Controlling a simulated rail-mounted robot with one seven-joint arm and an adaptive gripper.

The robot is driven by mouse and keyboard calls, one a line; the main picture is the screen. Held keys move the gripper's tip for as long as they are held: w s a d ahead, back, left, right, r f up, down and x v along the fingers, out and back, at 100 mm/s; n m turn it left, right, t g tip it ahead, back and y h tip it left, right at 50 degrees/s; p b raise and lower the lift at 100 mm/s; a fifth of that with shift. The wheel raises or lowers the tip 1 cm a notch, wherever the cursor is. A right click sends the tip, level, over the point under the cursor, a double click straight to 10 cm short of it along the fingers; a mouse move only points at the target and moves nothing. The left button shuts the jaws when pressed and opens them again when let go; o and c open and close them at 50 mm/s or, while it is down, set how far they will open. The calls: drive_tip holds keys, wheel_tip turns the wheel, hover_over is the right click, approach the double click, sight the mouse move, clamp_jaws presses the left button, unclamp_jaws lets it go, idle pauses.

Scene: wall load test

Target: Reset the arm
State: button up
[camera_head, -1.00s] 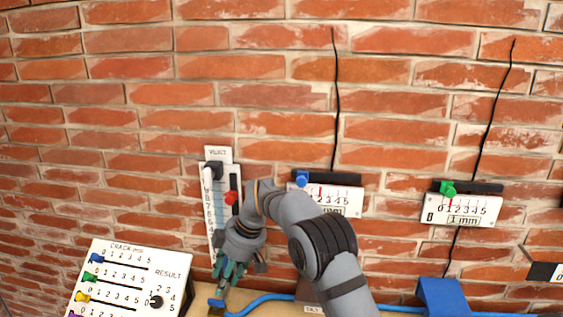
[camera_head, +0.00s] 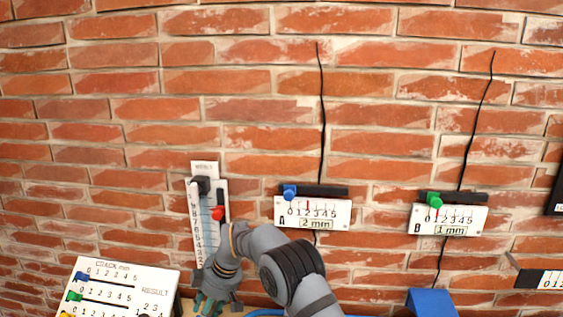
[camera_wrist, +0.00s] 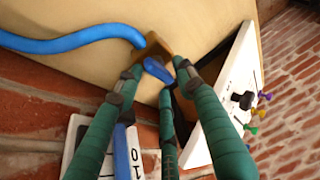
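My gripper (camera_head: 208,307) is at the lower left of the head view, low in front of the wall, with its fingertips close to the picture's bottom edge. In the wrist view its green fingers (camera_wrist: 160,72) are spread apart. A small blue lever-like piece (camera_wrist: 157,69) on a brown block (camera_wrist: 154,46) shows between the fingertips. I cannot tell whether any finger touches it. My bent arm reaches in from the lower right.
A white vertical scale (camera_head: 197,225) with a red slider (camera_head: 218,213) stands behind my gripper. Gauge A (camera_head: 313,212) and gauge B (camera_head: 448,218) are on the wall over dark cracks. A slider board (camera_head: 125,287) is at lower left. A blue hose (camera_wrist: 75,42) crosses the tan surface (camera_wrist: 105,65).

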drive_tip(key=w+v, duration=0.1)
drive_tip(key=v, duration=1.1)
drive_tip(key=x, duration=0.8)
drive_tip(key=s+x, duration=0.1)
drive_tip(key=x, duration=0.3)
drive_tip(key=shift+s+f, duration=0.1)
drive_tip(key=shift+f, duration=0.1)
drive_tip(key=shift+r+m+t, duration=0.15)
drive_tip(key=shift+m+t, duration=0.15)
drive_tip(key=shift+m, duration=0.4)
drive_tip(key=shift+d+r+m+t, duration=0.15)
drive_tip(key=shift+m+t, duration=0.15)
drive_tip(key=shift+m, duration=1)
drive_tip(key=shift+h, duration=0.3)
